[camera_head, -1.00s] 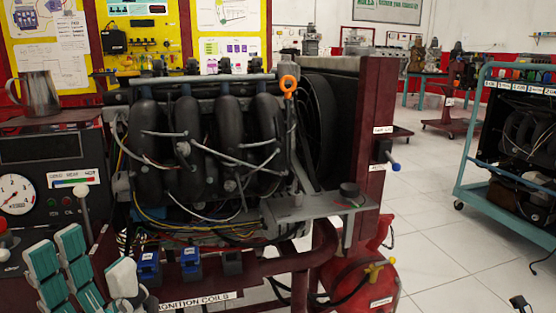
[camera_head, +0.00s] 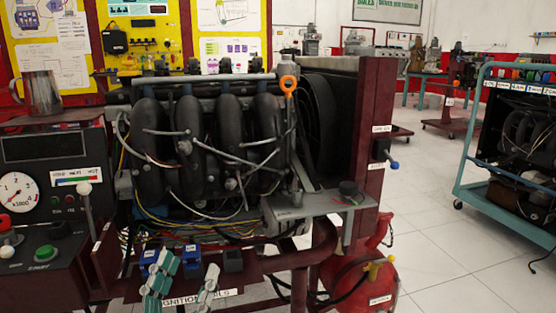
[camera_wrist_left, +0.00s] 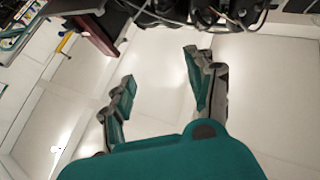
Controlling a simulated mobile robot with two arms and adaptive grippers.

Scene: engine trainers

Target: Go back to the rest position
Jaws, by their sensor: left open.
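My left gripper (camera_head: 184,280) is at the bottom of the head view, in front of the lower frame of the engine trainer (camera_head: 205,150). Its teal and grey fingers are spread apart, with nothing between them. In the left wrist view, the open fingers (camera_wrist_left: 160,85) have only pale floor tiles between them, and the underside of the trainer with its cables is at the top. My right gripper is not in view.
The control panel with a dial (camera_head: 18,192) and green button (camera_head: 46,252) stands at the left. A metal jug (camera_head: 41,93) sits above it. A red tank (camera_head: 350,280) is below the trainer. A blue cart (camera_head: 468,170) stands right; floor between is clear.

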